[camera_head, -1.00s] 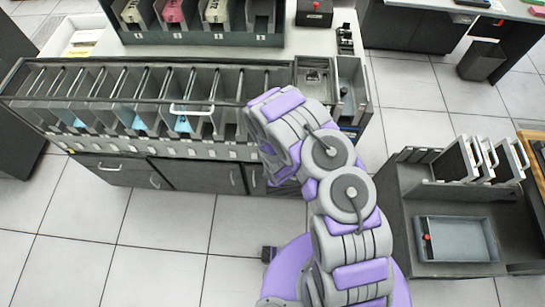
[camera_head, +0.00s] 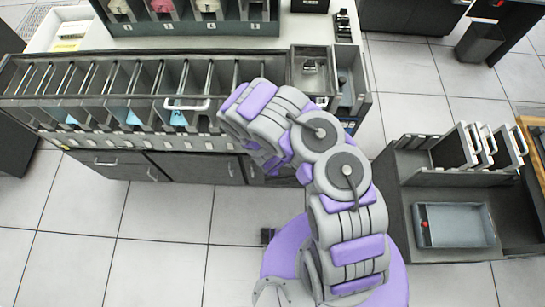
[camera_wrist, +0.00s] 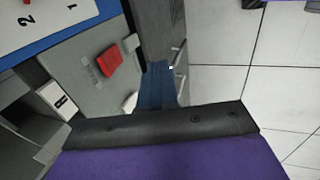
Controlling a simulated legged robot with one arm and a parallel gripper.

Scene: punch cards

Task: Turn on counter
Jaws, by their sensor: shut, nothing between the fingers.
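The grey punch-card machine (camera_head: 210,141) stands at the left in the head view, with a row of card slots. In the wrist view a red switch (camera_wrist: 110,62) sits on a grey panel (camera_wrist: 85,45), with a small white round part (camera_wrist: 130,103) beside it. I cannot tell which control belongs to the counter. My gripper (camera_wrist: 165,122) shows as a dark bar with purple at the bottom of the wrist view. It is shut and empty, and appears to be over or close to the panel. In the head view my arm hides it.
A dark desk (camera_head: 400,225) with a grey tray (camera_head: 455,232) stands at the right in the head view. Tiled floor (camera_head: 160,215) is open in front of the machine.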

